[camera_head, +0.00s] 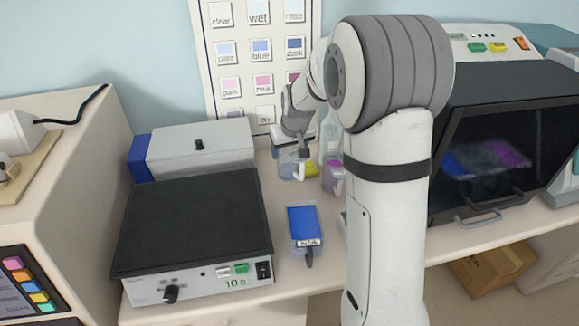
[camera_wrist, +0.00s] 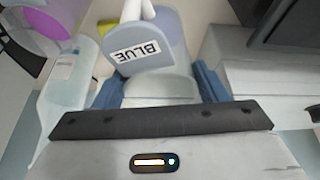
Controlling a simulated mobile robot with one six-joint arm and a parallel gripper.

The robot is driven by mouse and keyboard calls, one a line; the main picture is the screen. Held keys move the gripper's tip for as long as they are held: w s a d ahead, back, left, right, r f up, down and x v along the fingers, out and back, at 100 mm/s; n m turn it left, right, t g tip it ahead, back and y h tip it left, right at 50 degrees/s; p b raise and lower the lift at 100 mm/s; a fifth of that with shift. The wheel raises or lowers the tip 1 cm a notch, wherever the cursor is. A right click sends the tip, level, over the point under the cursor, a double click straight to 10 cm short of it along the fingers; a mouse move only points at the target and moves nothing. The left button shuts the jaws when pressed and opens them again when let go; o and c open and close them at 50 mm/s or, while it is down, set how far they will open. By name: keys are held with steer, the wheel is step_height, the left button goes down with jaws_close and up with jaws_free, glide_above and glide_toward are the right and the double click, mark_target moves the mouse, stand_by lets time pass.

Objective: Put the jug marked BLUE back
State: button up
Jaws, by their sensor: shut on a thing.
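The jug marked BLUE (camera_wrist: 152,48) fills the top middle of the wrist view, its label upside down in that picture. It looks clear to pale blue-grey with a white handle. My gripper (camera_wrist: 158,88) is shut on it, with a blue finger on each side below the label. In the head view the jug (camera_head: 290,168) is small, at the back of the bench below the chart. My gripper (camera_head: 303,147) is at its upper right there and partly covers it. Whether the jug's base touches the bench is not clear.
A jug with purple contents (camera_head: 333,180) stands close to the right, beside a clear bottle (camera_wrist: 68,80). A blue tray (camera_head: 302,222) lies in front. The black-topped box (camera_head: 190,225) is left; a dark-windowed cabinet (camera_head: 500,150) is right.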

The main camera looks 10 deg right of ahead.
mark_target(289, 164)
step_height(289, 164, down, 2)
steer(key=shift+f+p, duration=0.4)
steer(key=shift+f, duration=1.45)
steer(key=shift+f, duration=0.2)
steer(key=o, duration=1.6)
steer(key=shift+c, duration=0.2)
steer(key=shift+r, duration=0.2)
